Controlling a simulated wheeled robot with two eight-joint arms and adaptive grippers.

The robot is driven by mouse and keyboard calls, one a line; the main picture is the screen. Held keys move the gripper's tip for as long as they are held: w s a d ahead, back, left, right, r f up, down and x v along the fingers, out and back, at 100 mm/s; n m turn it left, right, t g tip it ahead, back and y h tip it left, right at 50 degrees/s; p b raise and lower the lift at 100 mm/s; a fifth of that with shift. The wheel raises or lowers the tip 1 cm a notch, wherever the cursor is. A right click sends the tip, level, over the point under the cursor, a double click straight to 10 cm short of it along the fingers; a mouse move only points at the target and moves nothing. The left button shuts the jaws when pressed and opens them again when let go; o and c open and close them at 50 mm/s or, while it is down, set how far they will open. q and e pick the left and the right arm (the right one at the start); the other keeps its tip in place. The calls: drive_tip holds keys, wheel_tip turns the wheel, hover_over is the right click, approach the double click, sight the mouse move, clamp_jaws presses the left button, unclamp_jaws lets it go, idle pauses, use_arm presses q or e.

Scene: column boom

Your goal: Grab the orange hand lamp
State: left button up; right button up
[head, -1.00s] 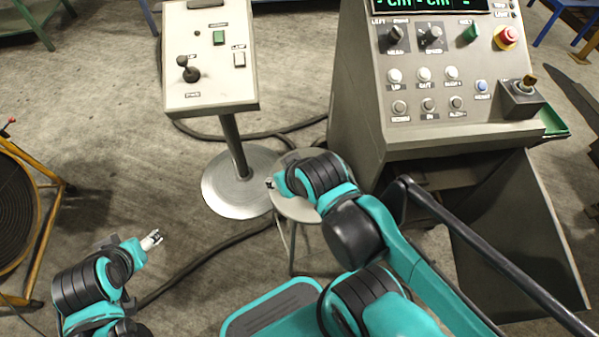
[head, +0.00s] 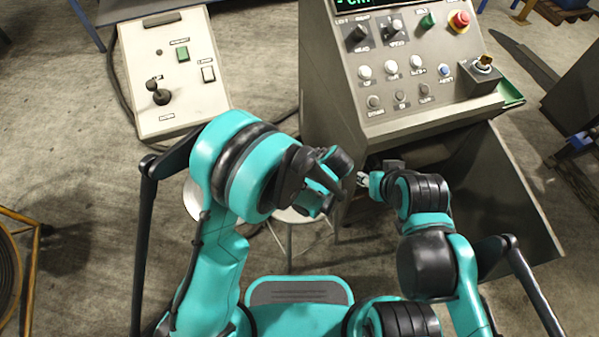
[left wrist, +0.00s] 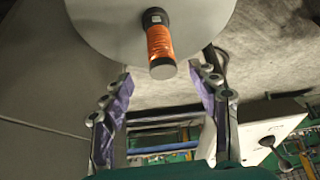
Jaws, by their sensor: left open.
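The orange hand lamp (left wrist: 160,43), with black ends, is on the round grey stool seat (left wrist: 205,15) in the left wrist view. I cannot tell whether it stands or lies. My left gripper (left wrist: 163,80) is open, its two fingers apart on either side below the lamp, with nothing between the tips. In the head view the left gripper (head: 335,185) is over the stool (head: 290,217) and the lamp is hidden behind my left arm. My right gripper (head: 362,180) is close beside it, in front of the console; its opening is too small to read.
The grey control console (head: 335,85) stands close behind my right gripper. A joystick panel (head: 170,75) on a pedestal stands to the left. A yellow-framed reel (head: 10,270) is at the far left. Open concrete floor lies left of the stool.

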use_arm(q)
drive_tip(key=b+x, duration=0.3)
drive_tip(key=x, duration=0.5)
drive_tip(key=shift+a+f+b, duration=0.1)
drive_tip(key=shift+f+b, duration=0.2)
drive_tip(key=shift+b, duration=0.05)
drive_tip(key=shift+r, duration=0.1)
clamp_jaws()
drive_tip(key=shift+r, duration=0.1)
